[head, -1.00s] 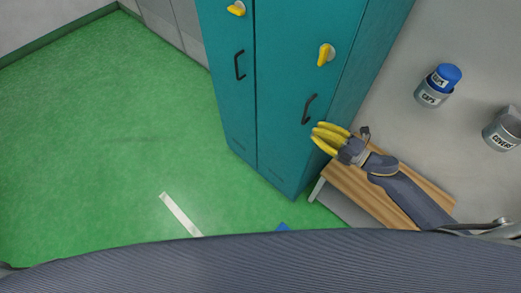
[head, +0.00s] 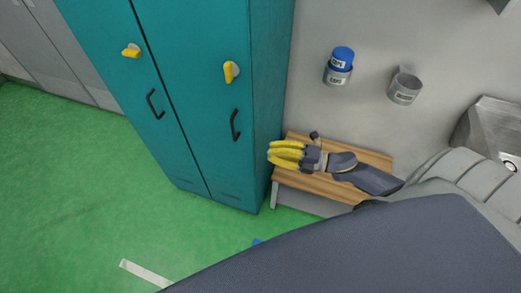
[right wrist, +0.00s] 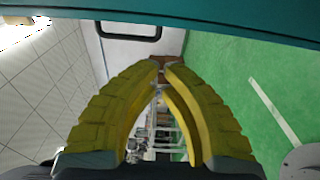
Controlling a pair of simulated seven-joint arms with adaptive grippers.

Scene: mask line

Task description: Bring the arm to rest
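My right gripper (head: 270,154) has yellow fingers and hangs in front of the wooden bench, beside the lower right edge of the teal locker (head: 190,80). In the right wrist view the gripper (right wrist: 164,68) has its fingertips close together with a narrow gap, and nothing is held between them. My right forearm reaches in from the right. My left gripper is not in view.
A slatted wooden bench (head: 340,192) stands against the wall right of the locker. A cup with a blue top (head: 340,66) and a grey cup (head: 405,89) are on the wall. A metal basin (head: 495,130) is at far right. The green floor (head: 70,190) at left is open.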

